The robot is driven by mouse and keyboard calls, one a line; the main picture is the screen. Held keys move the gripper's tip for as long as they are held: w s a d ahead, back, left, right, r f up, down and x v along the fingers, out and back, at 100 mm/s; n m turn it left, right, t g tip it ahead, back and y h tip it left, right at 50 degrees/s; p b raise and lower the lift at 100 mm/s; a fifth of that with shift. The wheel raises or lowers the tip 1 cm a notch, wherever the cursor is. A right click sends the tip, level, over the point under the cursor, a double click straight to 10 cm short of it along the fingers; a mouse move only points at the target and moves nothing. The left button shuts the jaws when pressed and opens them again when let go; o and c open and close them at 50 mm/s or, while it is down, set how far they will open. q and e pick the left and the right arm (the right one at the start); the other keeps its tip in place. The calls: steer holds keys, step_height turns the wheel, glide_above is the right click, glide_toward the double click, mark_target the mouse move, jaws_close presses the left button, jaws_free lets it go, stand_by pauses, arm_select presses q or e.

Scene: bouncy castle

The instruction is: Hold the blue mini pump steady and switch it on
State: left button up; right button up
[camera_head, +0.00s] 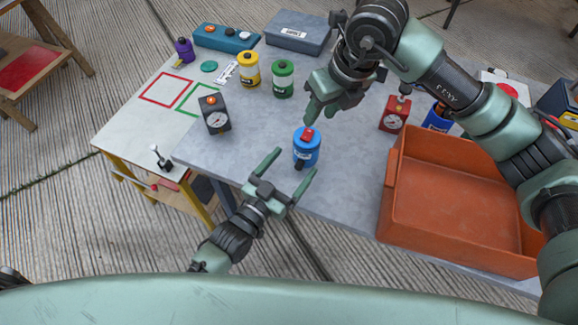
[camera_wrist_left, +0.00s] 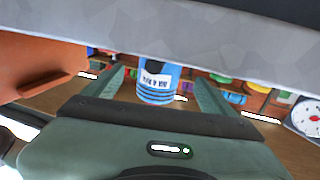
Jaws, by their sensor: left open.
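The blue mini pump (camera_head: 307,153) stands upright near the front edge of the grey table, with a red switch (camera_head: 308,134) on top and a black nozzle facing the edge. My left gripper (camera_head: 285,172) is open just in front of and left of it. In the left wrist view the blue pump (camera_wrist_left: 156,85) shows between the two open fingers (camera_wrist_left: 158,92), its label visible; contact cannot be made out. My right gripper (camera_head: 309,115) hangs over the table just behind the pump's top, fingers pointing down; whether they are open is unclear.
An orange crate (camera_head: 390,205) stands to the right. Bare tabletop lies left of the pump.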

mark_target(307, 147)
arm_select(q)
steer(key=x, duration=0.7)
steer(key=shift+w+d, duration=0.1)
steer(key=c, duration=1.8)
jaws_close()
arm_select(e)
jaws_close()
steer(key=a+r+n+h, duration=0.1)
steer(key=r+n+h, duration=0.1)
steer(key=n, duration=1)
steer(key=a+r+n+h, duration=0.1)
steer(key=a+r+n, duration=0.1)
steer(key=n, duration=1.1)
steer(key=shift+s+a+r+n+t+h, duration=0.15)
steer(key=shift+a+r+n+t+h, duration=0.2)
steer(key=shift+r, duration=0.4)
